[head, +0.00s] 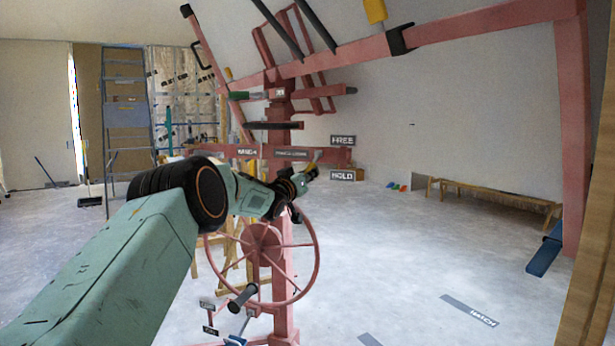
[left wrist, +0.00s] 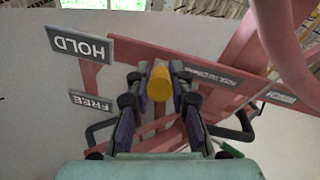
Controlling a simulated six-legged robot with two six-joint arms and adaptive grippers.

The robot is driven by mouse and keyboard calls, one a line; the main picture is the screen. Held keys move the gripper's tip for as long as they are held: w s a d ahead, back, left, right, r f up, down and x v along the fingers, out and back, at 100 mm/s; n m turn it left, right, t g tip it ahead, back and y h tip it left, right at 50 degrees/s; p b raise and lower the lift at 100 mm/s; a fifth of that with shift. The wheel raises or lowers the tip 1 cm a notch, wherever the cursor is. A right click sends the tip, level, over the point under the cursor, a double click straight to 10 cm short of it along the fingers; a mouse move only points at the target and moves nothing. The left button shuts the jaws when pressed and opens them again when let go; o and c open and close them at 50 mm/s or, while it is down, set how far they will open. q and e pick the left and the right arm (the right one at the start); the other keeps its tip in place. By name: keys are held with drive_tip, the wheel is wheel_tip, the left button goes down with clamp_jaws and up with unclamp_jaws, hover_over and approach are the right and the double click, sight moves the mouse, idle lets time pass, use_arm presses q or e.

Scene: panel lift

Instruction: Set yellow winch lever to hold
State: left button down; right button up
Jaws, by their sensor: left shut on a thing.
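The yellow winch lever (left wrist: 159,82) shows as a short yellow rod end in the left wrist view. My left gripper (left wrist: 159,86) has a finger on each side of it and is shut on it. In the head view the left gripper (head: 299,181) is at the red lift mast, with a bit of the yellow lever (head: 312,166) showing beyond it. The FREE sign (head: 342,140) is above the HOLD sign (head: 342,175), both just right of the gripper. The wrist view is inverted, with HOLD (left wrist: 80,46) above FREE (left wrist: 92,102). The lever's exact setting is unclear. My right gripper is out of view.
A red spoked wheel (head: 262,252) with a dark crank handle (head: 243,297) is below the gripper. Red lift arms (head: 480,24) reach overhead to the right. A ladder (head: 125,120) and a low wooden bench (head: 495,195) stand farther back. The floor on the right is mostly clear.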

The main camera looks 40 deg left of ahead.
use_arm(q)
drive_tip(key=shift+f, duration=0.1)
drive_tip(key=c, duration=1.2)
unclamp_jaws()
drive_tip(key=shift+s, duration=0.1)
drive_tip(key=shift+s, duration=0.5)
drive_tip(key=v, duration=1.1)
drive_tip(key=shift+w+d, duration=0.1)
drive_tip(key=shift+d, duration=0.1)
